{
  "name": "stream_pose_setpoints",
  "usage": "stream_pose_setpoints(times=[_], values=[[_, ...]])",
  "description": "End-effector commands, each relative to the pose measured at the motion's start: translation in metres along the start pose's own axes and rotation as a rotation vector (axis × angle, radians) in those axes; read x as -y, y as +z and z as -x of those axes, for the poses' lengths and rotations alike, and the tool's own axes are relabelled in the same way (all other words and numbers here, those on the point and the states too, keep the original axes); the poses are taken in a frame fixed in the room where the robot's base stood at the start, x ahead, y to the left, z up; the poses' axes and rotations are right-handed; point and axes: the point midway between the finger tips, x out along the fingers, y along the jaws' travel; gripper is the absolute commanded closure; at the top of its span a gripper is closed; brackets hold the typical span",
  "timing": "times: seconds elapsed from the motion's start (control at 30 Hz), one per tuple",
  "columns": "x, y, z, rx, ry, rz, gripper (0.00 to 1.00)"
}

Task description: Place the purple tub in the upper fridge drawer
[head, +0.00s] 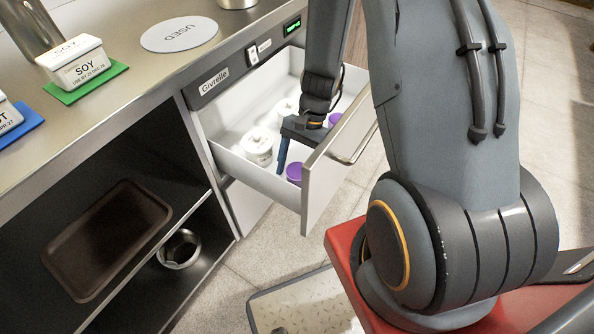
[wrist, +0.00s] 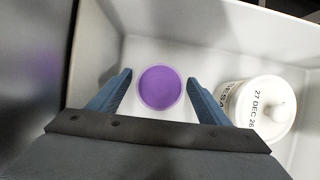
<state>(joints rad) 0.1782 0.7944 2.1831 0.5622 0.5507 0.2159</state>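The upper fridge drawer (head: 258,181) is pulled out and holds several tubs. A purple tub (head: 294,173) is in its front corner, and a second purple tub (head: 335,119) is farther along, partly behind my arm. My gripper (head: 284,165) reaches down into the drawer beside the nearer purple tub; one blue finger shows and the other is hidden. In the wrist view my gripper (wrist: 160,78) is open, its fingers on either side of a round purple tub (wrist: 159,88) with gaps visible. A white lidded tub (wrist: 262,105) dated 27 DEC 26 stands to the right.
White lidded tubs (head: 257,146) stand near the drawer's inner side. On the counter are a SOY tub (head: 75,62) on a green mat (head: 92,85), a blue mat (head: 22,122) and a round USED mat (head: 179,34). A brown tray (head: 108,240) lies on the shelf below.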

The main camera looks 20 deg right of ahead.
Motion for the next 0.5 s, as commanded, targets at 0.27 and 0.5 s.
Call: stream_pose_setpoints(times=[0.27, 0.5], values=[[0.0, 0.001, 0.003, 0.0, 0.0, 0.0, 0.29], [0.001, 0.0, 0.037, -0.004, -0.004, 0.001, 0.29]])
